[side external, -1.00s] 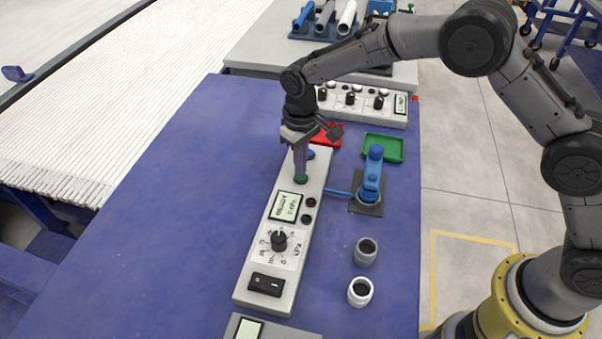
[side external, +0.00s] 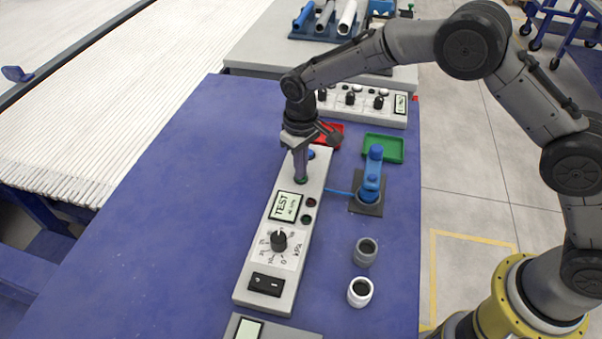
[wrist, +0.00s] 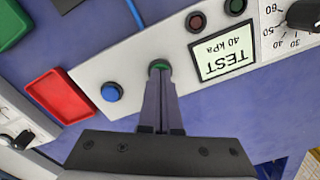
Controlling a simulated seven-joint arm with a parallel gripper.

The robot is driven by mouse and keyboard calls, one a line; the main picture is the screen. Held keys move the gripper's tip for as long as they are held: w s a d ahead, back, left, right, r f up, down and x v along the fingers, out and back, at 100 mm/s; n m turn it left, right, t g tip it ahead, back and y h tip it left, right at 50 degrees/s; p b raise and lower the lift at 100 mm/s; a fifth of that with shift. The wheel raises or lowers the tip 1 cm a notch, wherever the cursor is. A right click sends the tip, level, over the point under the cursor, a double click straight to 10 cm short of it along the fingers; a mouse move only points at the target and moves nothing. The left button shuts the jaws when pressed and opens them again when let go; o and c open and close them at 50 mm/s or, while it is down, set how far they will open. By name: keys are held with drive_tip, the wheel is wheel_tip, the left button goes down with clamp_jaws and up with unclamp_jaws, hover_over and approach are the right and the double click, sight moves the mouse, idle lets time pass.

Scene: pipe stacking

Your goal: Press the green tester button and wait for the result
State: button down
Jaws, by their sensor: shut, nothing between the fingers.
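The grey tester box (side external: 252,287) lies along the blue table. Its green button (wrist: 159,65) is at the tips of my shut gripper (wrist: 160,72), which stands over it and seems to touch it; the fingers hide part of the button. In the side view my gripper (side external: 301,180) points down onto the box's far half. The tester display (side external: 286,206) reads "TEST" with a smaller line below; the wrist view of the display (wrist: 222,57) shows "TEST 40 kPa". Two dark lamps, one reddish (wrist: 196,22) and one greenish (wrist: 235,7), sit beside it and look unlit. A blue button (wrist: 111,92) is near the green one.
A blue clamp fixture (side external: 371,180) stands right of the tester, joined by a blue hose. Red (side external: 329,133) and green (side external: 386,147) trays lie behind. Two short pipe pieces, grey (side external: 366,251) and white (side external: 360,292), stand at front right. The table's left side is clear.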

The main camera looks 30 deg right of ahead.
drive_tip(key=shift+r, duration=3.5)
drive_tip(key=d+r+m+t, duration=0.15)
drive_tip(key=d+r, duration=0.35)
drive_tip(key=r, duration=0.5)
drive_tip(key=s+d+r+t, duration=0.3)
drive_tip(key=s+d+r, duration=0.65)
drive_tip(key=r, duration=0.25)
drive_tip(key=s+d+r+m+t, duration=0.1)
drive_tip(key=s+d, duration=0.1)
drive_tip(key=s, duration=0.5)
drive_tip(key=s+d+m, duration=0.1)
drive_tip(key=s+d, duration=0.2)
drive_tip(key=s, duration=0.3)
drive_tip(key=s+d+f, duration=0.1)
drive_tip(key=s+f, duration=0.7)
drive_tip(key=s, duration=0.2)
drive_tip(key=shift+f, duration=0.15)
